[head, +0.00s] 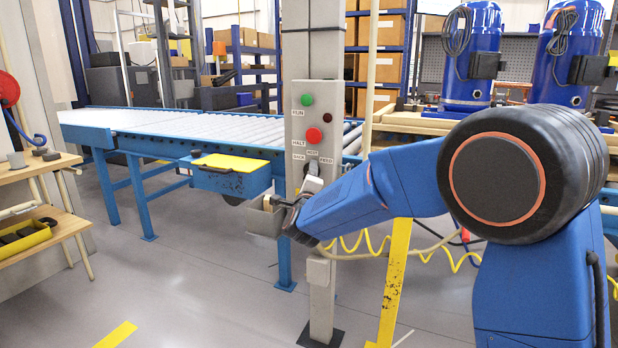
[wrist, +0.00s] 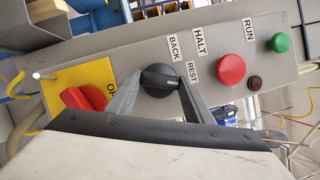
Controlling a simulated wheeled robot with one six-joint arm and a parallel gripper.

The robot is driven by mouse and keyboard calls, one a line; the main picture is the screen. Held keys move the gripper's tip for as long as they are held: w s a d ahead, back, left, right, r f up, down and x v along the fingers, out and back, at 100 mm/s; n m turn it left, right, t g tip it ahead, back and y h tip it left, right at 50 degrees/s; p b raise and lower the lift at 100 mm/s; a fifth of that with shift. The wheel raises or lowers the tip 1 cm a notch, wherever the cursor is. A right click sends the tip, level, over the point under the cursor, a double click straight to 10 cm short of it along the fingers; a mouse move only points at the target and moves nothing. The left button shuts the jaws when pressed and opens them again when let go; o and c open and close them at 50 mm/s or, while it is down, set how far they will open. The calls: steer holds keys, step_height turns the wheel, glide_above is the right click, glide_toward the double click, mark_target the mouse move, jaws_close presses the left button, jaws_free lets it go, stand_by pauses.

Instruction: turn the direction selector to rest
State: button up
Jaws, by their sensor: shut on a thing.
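The direction selector is a black knob (wrist: 160,74) on the grey control panel (wrist: 120,62). In the wrist view the labels BACK and REST sit beside it. The fingers of my gripper (wrist: 159,86) are on either side of the knob and shut on it. I cannot tell which label the knob points to. In the head view the selector (head: 313,167) shows small below the red button, with BACK, REST and FEED labels around it. My arm reaches it from the right, and my gripper partly hides the panel's lower part.
A red HALT button (wrist: 231,69), a green RUN button (wrist: 280,42) and a dark red lamp (wrist: 254,83) share the panel. A red rotary switch (wrist: 84,98) on a yellow plate is close to the left finger. A roller conveyor (head: 190,124) stands behind the post.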

steer(key=shift+r+n+g+y, duration=0.1)
steer(key=shift+n+g+y, duration=0.45)
steer(key=shift+n, duration=1.65)
steer(key=shift+g+h, duration=0.25)
steer(key=o, duration=1)
steer(key=shift+o, duration=0.2)
steer(key=s, duration=1.7)
steer(key=shift+s+d, duration=0.2)
steer(key=shift+d, duration=0.2)
